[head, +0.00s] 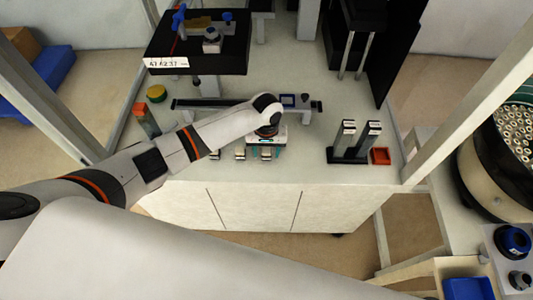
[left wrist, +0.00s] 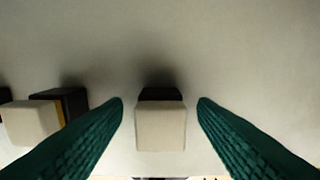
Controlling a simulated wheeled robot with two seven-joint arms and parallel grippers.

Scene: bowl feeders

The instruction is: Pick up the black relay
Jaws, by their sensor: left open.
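A small relay with a black body and a pale cap (left wrist: 160,126) sits on the pale surface, between the fingertips of my left gripper (left wrist: 160,104) in the left wrist view. The green ribbed fingers are apart, with a gap on each side of the relay. A second block, black with a yellow stripe and pale cap (left wrist: 32,122), lies to the left, partly behind the left finger. In the head view my left gripper (head: 265,150) points down at the front of the white bench, at the right end of a short row of small blocks (head: 240,154).
On the bench (head: 300,172), a dark rail fixture (head: 310,107) lies behind my gripper. Two upright posts on a black base (head: 353,152) and an orange tray (head: 380,156) stand to the right. A bowl feeder (head: 510,140) is at far right.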

